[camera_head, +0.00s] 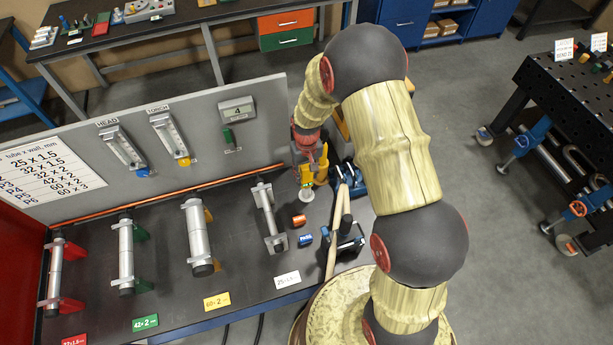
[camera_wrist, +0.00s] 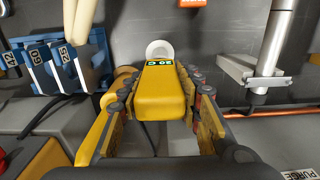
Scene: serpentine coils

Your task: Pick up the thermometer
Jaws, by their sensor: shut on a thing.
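The thermometer (camera_wrist: 160,92) is a yellow instrument with a small green readout, seen between my fingers in the wrist view. My gripper (camera_wrist: 155,100) is shut on it, with a finger along each side. A pale round disc (camera_wrist: 159,49) shows just beyond its far end. In the head view my gripper (camera_head: 314,165) hangs over the right part of the bench, near the grey panel. The yellow there is small, so I cannot clearly tell thermometer from fingers, nor whether it touches the bench.
Blue tools (camera_head: 347,178) stand close to the right of my gripper. A tube on a stand (camera_head: 268,215) is to its left, with several more tubes farther left. Small orange (camera_head: 299,221) and blue (camera_head: 305,239) pieces lie in front. The upright panel (camera_head: 225,150) stands behind.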

